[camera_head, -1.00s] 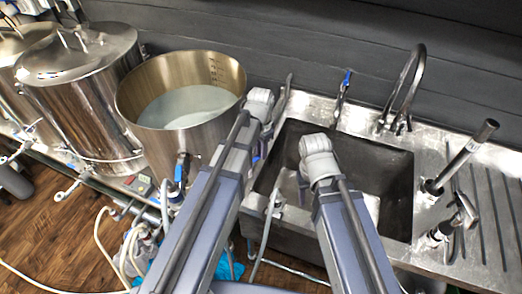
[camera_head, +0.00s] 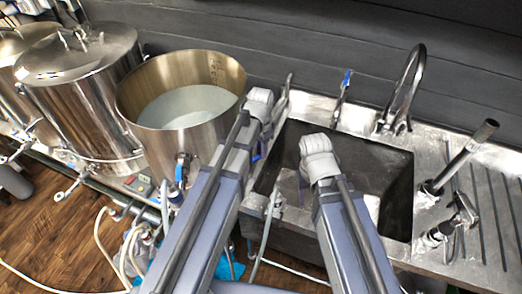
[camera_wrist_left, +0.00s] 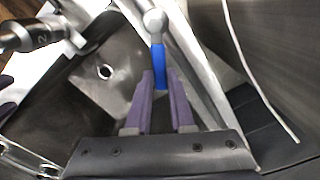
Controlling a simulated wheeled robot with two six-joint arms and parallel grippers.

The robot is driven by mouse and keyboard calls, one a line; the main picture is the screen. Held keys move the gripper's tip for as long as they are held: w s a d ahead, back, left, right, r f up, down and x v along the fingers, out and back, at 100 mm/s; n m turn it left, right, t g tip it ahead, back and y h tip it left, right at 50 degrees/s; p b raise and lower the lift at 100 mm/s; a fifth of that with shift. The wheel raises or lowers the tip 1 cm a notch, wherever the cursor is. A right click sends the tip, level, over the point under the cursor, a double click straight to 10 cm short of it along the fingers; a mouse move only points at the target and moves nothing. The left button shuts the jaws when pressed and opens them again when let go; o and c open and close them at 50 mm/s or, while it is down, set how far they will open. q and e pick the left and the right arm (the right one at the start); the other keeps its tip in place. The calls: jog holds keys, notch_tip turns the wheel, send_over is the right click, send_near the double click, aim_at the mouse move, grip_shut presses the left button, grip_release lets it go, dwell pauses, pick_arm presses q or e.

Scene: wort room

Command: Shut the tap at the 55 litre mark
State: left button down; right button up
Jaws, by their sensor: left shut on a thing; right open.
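The open steel pot (camera_head: 135,105) stands left of the sink with pale liquid (camera_head: 188,106) inside. Dark volume marks (camera_head: 215,70) show on its far inner wall above the liquid; their numbers are too small to read. In the left wrist view, a blue tap handle (camera_wrist_left: 158,62) hangs below a silver fitting (camera_wrist_left: 154,20). My left gripper (camera_wrist_left: 159,82) is shut on this handle between its purple fingers. In the head view, my left wrist (camera_head: 258,104) is between pot and sink, its jaws mostly hidden. My right wrist (camera_head: 318,158) is over the sink; its open jaws are hidden beneath.
The sink (camera_head: 385,170) has a curved faucet (camera_head: 405,90) and another blue-handled tap (camera_head: 345,84) behind it. Upright fittings (camera_head: 465,155) stand on the drainboard at right. A lidded kettle (camera_head: 85,95) stands left of the pot. Hoses (camera_head: 102,235) hang below.

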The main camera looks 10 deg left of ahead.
pick_arm(q)
jog(key=shift+d, duration=0.1)
jog(key=shift+s+d+m, duration=0.3)
jog(key=shift+s+m, duration=0.65)
jog(key=shift+m, duration=1.05)
jog(key=shift+s+d+m, duration=0.3)
jog(key=shift+s+m, duration=0.6)
jog(key=shift+m, duration=1.1)
jog(key=shift+s+d+m, duration=0.3)
jog(key=shift+s+m, duration=0.65)
jog(key=shift+m, duration=1.05)
jog(key=c, duration=0.8)
grip_release()
jog(key=shift+r, duration=0.1)
pick_arm(e)
jog(key=shift+r, duration=0.1)
